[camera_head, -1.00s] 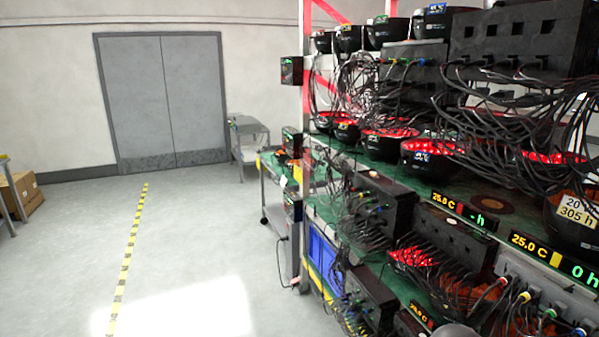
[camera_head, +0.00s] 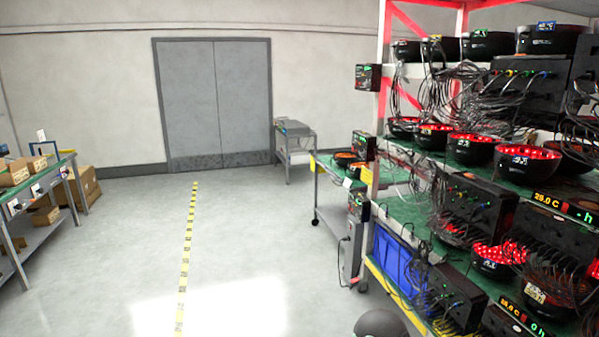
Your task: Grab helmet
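Black bowl-like helmets, several with red lights inside, stand on the rack at the right. On the middle shelf, one helmet (camera_head: 527,161) sits at the front right, with another helmet (camera_head: 472,150) to its left. The top shelf also holds dark helmets, one of them (camera_head: 553,41) at the right. Lower down, a red-lit helmet (camera_head: 498,265) and a labelled helmet (camera_head: 550,306) sit among cables. Neither of my grippers shows. A dark rounded part, seemingly of my own arm, shows at the bottom edge.
The rack's red and white post (camera_head: 383,75) stands at its near left end. Blue bins (camera_head: 398,262) sit low in the rack. A green-topped cart (camera_head: 328,163) with dark bowls stands behind it. A workbench with boxes (camera_head: 48,172) is at the left. The floor around the yellow-black line (camera_head: 187,240) is clear.

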